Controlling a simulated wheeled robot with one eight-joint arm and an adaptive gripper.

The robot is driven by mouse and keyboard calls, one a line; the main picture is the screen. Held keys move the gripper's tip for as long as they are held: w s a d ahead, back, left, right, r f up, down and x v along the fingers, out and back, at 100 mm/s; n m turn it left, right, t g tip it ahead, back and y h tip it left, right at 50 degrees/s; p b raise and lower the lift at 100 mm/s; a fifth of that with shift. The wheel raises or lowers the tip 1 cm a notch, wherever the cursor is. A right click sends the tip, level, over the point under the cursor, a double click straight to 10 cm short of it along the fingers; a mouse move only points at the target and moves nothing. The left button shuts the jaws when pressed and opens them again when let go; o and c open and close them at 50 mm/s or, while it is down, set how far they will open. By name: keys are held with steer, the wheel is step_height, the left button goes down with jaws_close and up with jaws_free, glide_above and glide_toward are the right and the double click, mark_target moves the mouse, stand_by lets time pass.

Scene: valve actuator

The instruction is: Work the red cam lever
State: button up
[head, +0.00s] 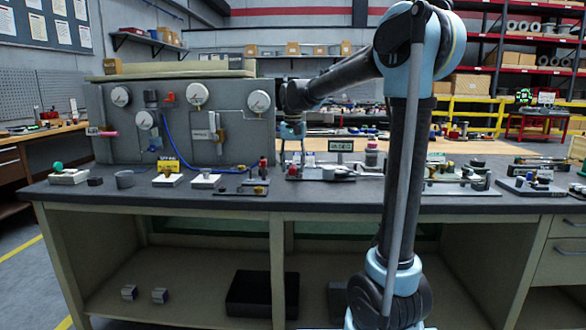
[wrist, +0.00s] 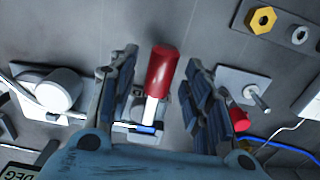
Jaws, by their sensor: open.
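The red cam lever (wrist: 162,70) has a rounded red handle on a pale metal arm. In the wrist view it lies between the two fingers of my gripper (wrist: 158,66), with a gap on each side. The fingers are open and do not visibly touch the handle. Part of the lever's mount is hidden behind my gripper's body. In the head view my gripper (head: 292,132) points down over the bench fixtures, and the lever is too small there to make out clearly.
A second red handle (wrist: 238,119) stands close beside the right finger in the wrist view. A white cylindrical part (wrist: 58,90) lies to the left. A yellow nut (wrist: 262,19) is at upper right. A grey gauge panel (head: 240,140) stands left of my gripper on the dark bench (head: 330,202).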

steer(key=shift+f, duration=0.4)
jaws_close()
steer(key=shift+d+n, duration=0.2)
steer(key=shift+n, duration=0.1)
jaws_free()
